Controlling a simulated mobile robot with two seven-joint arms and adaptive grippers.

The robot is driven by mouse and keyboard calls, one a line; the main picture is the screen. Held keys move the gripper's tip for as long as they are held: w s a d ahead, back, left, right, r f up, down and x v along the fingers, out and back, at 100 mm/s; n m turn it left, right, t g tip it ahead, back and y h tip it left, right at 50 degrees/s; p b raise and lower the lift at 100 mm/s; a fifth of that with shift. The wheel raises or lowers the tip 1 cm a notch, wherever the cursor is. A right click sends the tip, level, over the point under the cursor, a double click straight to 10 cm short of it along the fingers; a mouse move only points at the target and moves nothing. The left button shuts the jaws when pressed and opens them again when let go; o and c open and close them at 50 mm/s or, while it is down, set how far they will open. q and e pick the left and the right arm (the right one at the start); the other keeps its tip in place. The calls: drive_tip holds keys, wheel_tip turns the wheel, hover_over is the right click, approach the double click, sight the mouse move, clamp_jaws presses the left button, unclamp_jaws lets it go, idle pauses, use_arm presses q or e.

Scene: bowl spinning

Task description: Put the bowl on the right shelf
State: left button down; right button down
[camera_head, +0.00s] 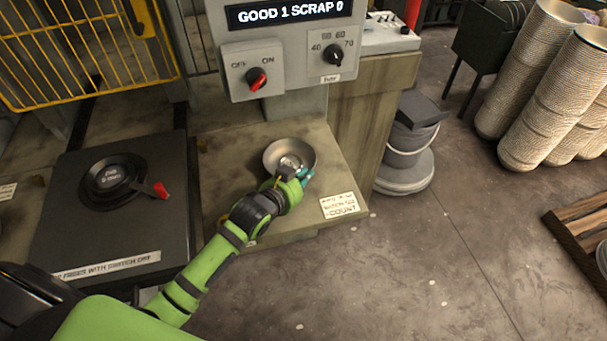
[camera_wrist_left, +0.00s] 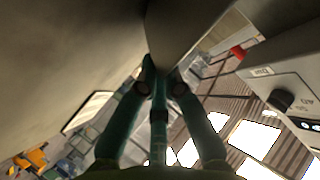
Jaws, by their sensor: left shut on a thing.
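The bowl (camera_head: 279,151) is a shallow, shiny grey metal dish, seen over the shelf (camera_head: 225,150) under the control panel. My left gripper (camera_head: 300,177) is shut on the near rim of the bowl. In the left wrist view the teal fingers (camera_wrist_left: 161,75) close on the bowl's grey wall (camera_wrist_left: 185,25). I cannot tell whether the bowl rests on the shelf or hangs just above it. The shelf has a label reading COUNT (camera_head: 339,206) at its front right corner. My right gripper is not in view.
A control panel (camera_head: 292,60) with knobs and a display reading GOOD 1 SCRAP 0 stands behind the shelf. A black plate (camera_head: 75,225) with a round chuck (camera_head: 112,178) and red-tipped lever lies left. A bucket (camera_head: 405,145) and bowl stacks (camera_head: 540,80) stand right.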

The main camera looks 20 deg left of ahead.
use_arm(q)
drive_tip(key=shift+f, duration=0.1)
drive_tip(key=c, duration=1.4)
unclamp_jaws()
drive_tip(key=b+v, duration=0.1)
drive_tip(key=v, duration=1.1)
